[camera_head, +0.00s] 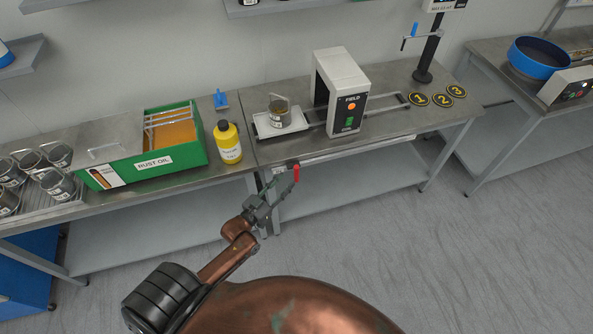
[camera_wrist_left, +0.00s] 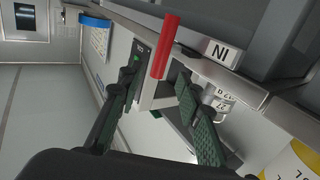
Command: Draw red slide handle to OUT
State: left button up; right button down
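The red slide handle (camera_head: 297,173) stands out from the front edge of the middle bench. It also shows in the left wrist view (camera_wrist_left: 165,47) as a red bar, beside a white label (camera_wrist_left: 222,52) reading IN, seen upside down. My left gripper (camera_head: 279,186) is at the bench front, close to the handle. In the left wrist view its dark green fingers (camera_wrist_left: 158,82) are spread apart, with the handle's near end in line with the gap between the tips. I cannot tell whether either finger touches it. No OUT label is readable. My right gripper is not in view.
A white tray (camera_head: 281,123) with a metal cup sits on a rail leading into the white FIELD gate (camera_head: 341,92). A yellow bottle (camera_head: 228,142) and green RUST-OIL box (camera_head: 152,160) stand left. Numbered discs lie right. Floor space in front is open.

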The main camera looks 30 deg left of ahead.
aim_at(295, 172)
pick_arm(q)
jog(key=shift+w+d, duration=0.15)
jog(key=shift+w, duration=1.15)
jog(key=shift+w+d, duration=0.2)
jog(key=shift+w, duration=1.05)
jog(key=shift+w+d, duration=0.15)
jog(key=shift+w, duration=1.15)
grip_shut()
